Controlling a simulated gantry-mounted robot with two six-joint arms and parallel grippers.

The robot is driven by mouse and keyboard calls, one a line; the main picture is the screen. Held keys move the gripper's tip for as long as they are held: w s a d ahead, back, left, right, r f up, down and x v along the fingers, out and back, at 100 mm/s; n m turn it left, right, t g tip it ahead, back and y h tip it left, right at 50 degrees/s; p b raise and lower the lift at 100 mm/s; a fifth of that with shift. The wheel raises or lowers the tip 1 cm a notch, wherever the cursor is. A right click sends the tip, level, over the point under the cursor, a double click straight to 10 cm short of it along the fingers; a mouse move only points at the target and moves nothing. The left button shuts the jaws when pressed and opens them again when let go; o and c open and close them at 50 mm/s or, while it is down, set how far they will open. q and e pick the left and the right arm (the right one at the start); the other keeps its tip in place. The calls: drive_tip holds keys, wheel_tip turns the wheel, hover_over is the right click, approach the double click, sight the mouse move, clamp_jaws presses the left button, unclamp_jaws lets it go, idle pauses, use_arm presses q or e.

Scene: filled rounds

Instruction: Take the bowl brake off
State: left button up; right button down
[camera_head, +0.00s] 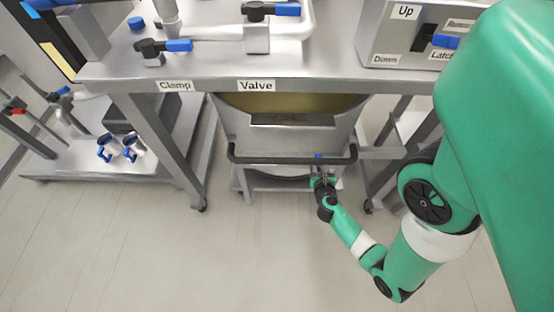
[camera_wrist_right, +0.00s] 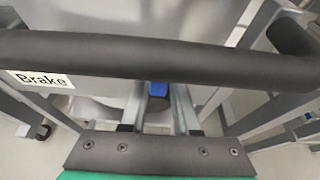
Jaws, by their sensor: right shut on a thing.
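The steel bowl (camera_head: 240,125), with a yellowish fill inside, stands on a wheeled frame below the bench. A black push bar (camera_head: 270,160) runs across its front; it also crosses the right wrist view (camera_wrist_right: 230,58), with a "Brake" label (camera_wrist_right: 42,79) at its left. The brake lever shows as a small blue tip (camera_head: 318,156) at the bar, and as a blue and dark piece (camera_wrist_right: 158,90) in the right wrist view. My right gripper (camera_head: 320,177) is shut on this lever, just below the bar. The lever's lower part is unclear. My left gripper is out of view.
The steel bench (camera_head: 210,86) with "Clamp" and "Valve" labels stands over the bowl. A control box (camera_head: 420,40) marked "Up" and "Down" sits on it at right. A low shelf (camera_head: 75,160) with blue-handled parts is at left. The floor in front is clear.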

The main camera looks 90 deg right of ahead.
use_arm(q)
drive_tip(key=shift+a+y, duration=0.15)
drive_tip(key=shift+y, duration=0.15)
use_arm(e)
drive_tip(key=shift+f, duration=0.1)
drive_tip(key=c, duration=0.6)
unclamp_jaws()
drive_tip(key=shift+c, duration=0.2)
